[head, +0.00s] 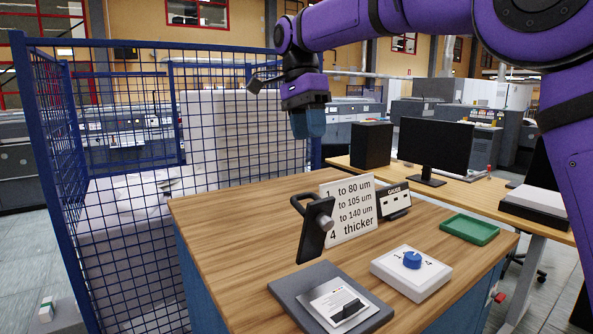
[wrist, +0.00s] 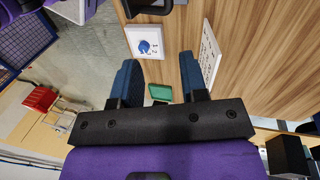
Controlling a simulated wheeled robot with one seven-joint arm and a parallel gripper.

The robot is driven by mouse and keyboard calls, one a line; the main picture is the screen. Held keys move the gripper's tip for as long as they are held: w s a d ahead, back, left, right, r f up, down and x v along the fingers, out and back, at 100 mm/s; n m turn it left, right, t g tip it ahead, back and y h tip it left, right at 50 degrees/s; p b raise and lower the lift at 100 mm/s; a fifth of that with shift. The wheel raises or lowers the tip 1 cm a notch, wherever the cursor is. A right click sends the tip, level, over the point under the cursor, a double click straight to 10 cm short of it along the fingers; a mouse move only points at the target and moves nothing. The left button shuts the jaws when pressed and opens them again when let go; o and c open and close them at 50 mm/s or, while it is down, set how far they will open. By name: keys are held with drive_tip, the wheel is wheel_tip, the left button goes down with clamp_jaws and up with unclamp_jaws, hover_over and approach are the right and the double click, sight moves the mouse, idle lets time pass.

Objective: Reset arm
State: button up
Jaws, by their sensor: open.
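My purple arm reaches in from the upper right in the head view. My gripper (head: 308,122) hangs fingers-down in the air above the back of the wooden table (head: 225,215), apart from everything on it. In the wrist view my gripper (wrist: 158,85) shows two blue fingers spread apart with nothing between them. The green tray (wrist: 160,92) shows far below, seen through the gap between the fingers.
The table holds a white sign (head: 350,208), a gauge (head: 395,202), a black handled stand (head: 316,228), a blue-knob box (head: 411,277), a grey pad (head: 290,287) and the green tray (head: 469,229). A blue mesh cage (head: 50,150) stands left; a monitor (head: 435,145) stands behind right.

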drive_tip(key=s+d+n+t+y, duration=0.1)
drive_tip(key=s+d+n+t, duration=0.15)
drive_tip(key=s+d, duration=0.6)
drive_tip(key=s+d+n+t+y, duration=0.1)
drive_tip(key=s+d+n, duration=0.2)
drive_tip(key=s+d, duration=0.55)
drive_tip(key=s+d+f+n+t, duration=0.4)
drive_tip(key=s+d+f+n, duration=0.1)
drive_tip(key=s+d+f, duration=0.6)
drive_tip(key=shift+s+d, duration=0.15)
drive_tip(key=shift+s, duration=0.65)
